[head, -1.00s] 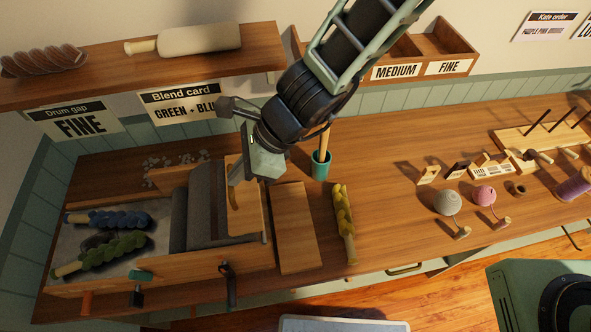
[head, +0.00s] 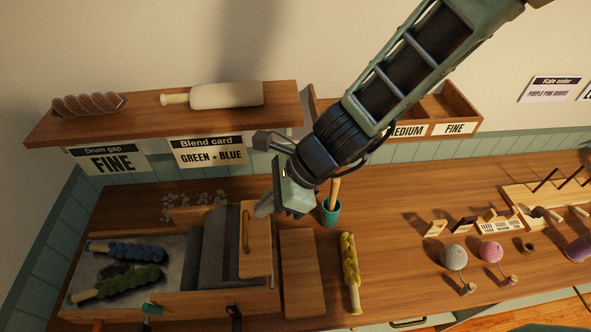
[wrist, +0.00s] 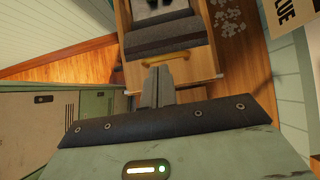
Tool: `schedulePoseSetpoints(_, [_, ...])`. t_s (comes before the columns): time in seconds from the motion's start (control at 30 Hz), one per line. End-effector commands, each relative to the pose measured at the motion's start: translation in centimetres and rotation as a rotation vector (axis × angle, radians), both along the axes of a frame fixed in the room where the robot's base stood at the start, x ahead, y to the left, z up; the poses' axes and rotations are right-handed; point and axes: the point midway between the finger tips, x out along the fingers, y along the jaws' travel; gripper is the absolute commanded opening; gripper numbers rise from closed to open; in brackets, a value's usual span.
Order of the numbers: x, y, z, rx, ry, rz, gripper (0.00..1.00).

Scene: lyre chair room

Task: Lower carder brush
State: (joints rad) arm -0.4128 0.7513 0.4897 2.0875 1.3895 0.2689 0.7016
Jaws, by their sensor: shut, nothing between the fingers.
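The carder (head: 180,304) stands on the left of the bench, with a grey drum beside a wooden panel that I take for the brush (head: 257,262). A curved brass-coloured handle (head: 245,230) is on this panel; it also shows in the wrist view (wrist: 177,57). My gripper (head: 262,212) is shut and empty at the panel's far end, close to the handle. In the wrist view its fingertips (wrist: 158,72) sit just short of the handle, with no grip on it. Whether they touch the panel is unclear.
A teal cup (head: 330,212) with a wooden-handled tool stands right of my gripper. A yellow fleece roll (head: 350,272) lies right of a flat board (head: 301,275). A shelf (head: 160,122) overhangs at upper left. Blue (head: 130,252) and green (head: 122,284) rolls lie in the carder tray.

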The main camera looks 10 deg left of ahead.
Motion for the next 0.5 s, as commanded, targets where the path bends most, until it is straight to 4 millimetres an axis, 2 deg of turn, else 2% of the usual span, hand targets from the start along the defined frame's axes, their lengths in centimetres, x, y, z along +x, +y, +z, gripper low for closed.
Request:
schedulePoseSetpoints(0.03, [0.4, -0.7, 1.2, -0.001, -0.008, -0.002, 0.00])
schedulePoseSetpoints(0.2, [0.9, -2.6, 4.0, 0.001, -0.007, -0.001, 0.00])
schedulePoseSetpoints(0.5, [1.3, -4.4, 6.7, -0.001, -0.003, -0.001, 0.00])
